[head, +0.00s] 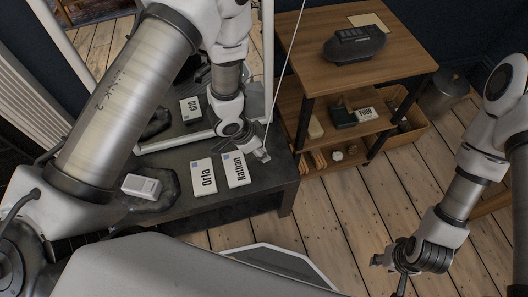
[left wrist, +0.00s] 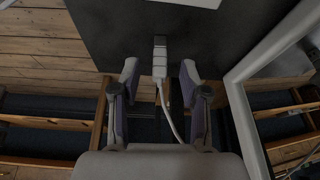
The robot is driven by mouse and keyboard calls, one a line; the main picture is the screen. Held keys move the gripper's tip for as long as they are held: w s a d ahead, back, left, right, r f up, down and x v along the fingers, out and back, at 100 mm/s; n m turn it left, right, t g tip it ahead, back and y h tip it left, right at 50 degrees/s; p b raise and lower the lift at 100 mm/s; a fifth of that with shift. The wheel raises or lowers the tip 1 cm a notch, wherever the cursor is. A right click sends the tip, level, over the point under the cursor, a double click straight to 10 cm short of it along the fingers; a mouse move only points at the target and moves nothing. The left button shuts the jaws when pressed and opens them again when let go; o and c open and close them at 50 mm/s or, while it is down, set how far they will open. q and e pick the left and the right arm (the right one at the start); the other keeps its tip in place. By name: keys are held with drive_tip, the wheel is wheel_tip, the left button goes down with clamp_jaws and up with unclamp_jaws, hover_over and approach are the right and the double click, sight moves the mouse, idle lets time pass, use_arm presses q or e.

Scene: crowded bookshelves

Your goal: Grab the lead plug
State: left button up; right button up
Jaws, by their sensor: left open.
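The lead plug (left wrist: 159,58) shows in the left wrist view as a small pale block with a grey end, lying at the edge of the dark table. Its white cable (left wrist: 170,118) runs back between my fingers. My left gripper (left wrist: 159,72) is open, with one finger on each side of the plug and a gap on both sides. In the head view my left gripper (head: 260,154) is over the table's right edge and hides most of the plug. My right gripper (head: 385,265) hangs over the floor at the lower right, away from the table; its jaws are unclear.
Cards marked Orla (head: 203,177) and Nathan (head: 236,169) lie on the dark table (head: 270,183). A small white device (head: 141,186) rests on a dark tray at left. A white-framed mirror stands behind. A wooden shelf unit (head: 380,72) stands at right; the plank floor between is clear.

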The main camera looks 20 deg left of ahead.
sight(263, 149)
use_arm(q)
drive_tip(key=x, duration=0.2)
drive_tip(key=shift+f, duration=0.25)
drive_tip(key=shift+r, duration=0.1)
clamp_jaws()
wheel_tip(263, 149, up, 10)
drive_tip(key=p, duration=0.3)
